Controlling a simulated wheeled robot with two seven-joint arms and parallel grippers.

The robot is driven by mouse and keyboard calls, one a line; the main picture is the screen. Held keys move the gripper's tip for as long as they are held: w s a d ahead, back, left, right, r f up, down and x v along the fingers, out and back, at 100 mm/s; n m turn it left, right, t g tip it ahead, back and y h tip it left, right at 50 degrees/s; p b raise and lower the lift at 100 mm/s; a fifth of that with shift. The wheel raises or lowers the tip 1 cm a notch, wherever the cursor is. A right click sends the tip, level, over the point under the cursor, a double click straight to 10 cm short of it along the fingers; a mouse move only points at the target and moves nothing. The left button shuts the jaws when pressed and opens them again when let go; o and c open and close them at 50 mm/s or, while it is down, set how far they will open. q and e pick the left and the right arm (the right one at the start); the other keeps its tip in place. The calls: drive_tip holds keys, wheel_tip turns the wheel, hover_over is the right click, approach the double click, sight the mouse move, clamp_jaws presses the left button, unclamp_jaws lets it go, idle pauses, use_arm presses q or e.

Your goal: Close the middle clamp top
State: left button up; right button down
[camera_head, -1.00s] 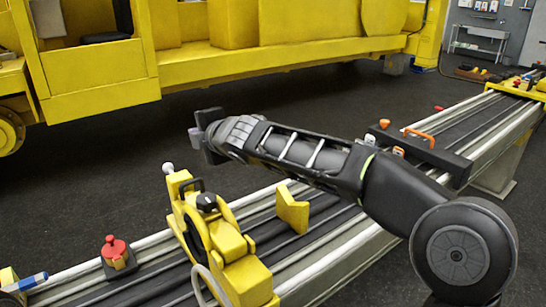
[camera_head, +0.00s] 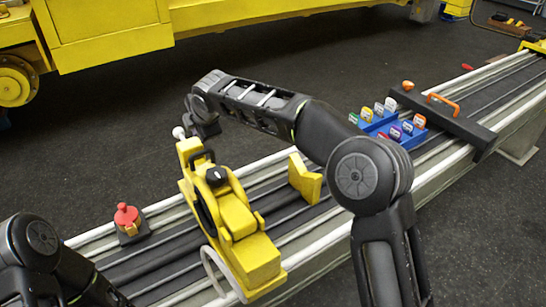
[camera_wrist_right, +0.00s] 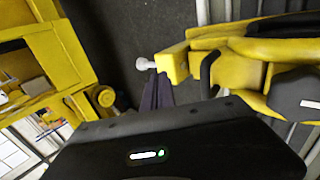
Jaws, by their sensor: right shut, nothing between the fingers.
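The yellow clamp (camera_head: 235,215) stands on the rails, with a black handle and a dark knob on its upper side. A white round knob (camera_head: 178,133) sticks out from its far upper end; this knob also shows in the wrist view (camera_wrist_right: 143,64). I cannot tell how far the clamp top is closed. My right gripper (camera_head: 192,128) is at that far end, beside the white knob. In the wrist view its purple-grey fingers (camera_wrist_right: 157,92) are together and empty, close to the yellow end block (camera_wrist_right: 173,64). Contact is unclear. My left gripper is out of view.
The rails (camera_head: 140,265) run from lower left to upper right. A red knob on a dark base (camera_head: 127,218) sits left of the clamp; a yellow notched block (camera_head: 305,178) sits right. A blue rack (camera_head: 390,128) and an orange-handled crossbar (camera_head: 440,115) are farther right.

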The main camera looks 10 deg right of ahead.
drive_tip(key=shift+w+a+f+g, duration=0.1)
drive_tip(key=shift+w+f+g, duration=0.2)
drive_tip(key=shift+f, duration=0.3)
drive_tip(key=shift+w+a+f+g, duration=0.1)
drive_tip(key=shift+w+f+g, duration=0.15)
drive_tip(key=shift+f, duration=0.35)
drive_tip(key=b+v, duration=0.2)
drive_tip(key=v, duration=0.6)
drive_tip(key=shift+a, duration=0.1)
drive_tip(key=shift+f, duration=0.1)
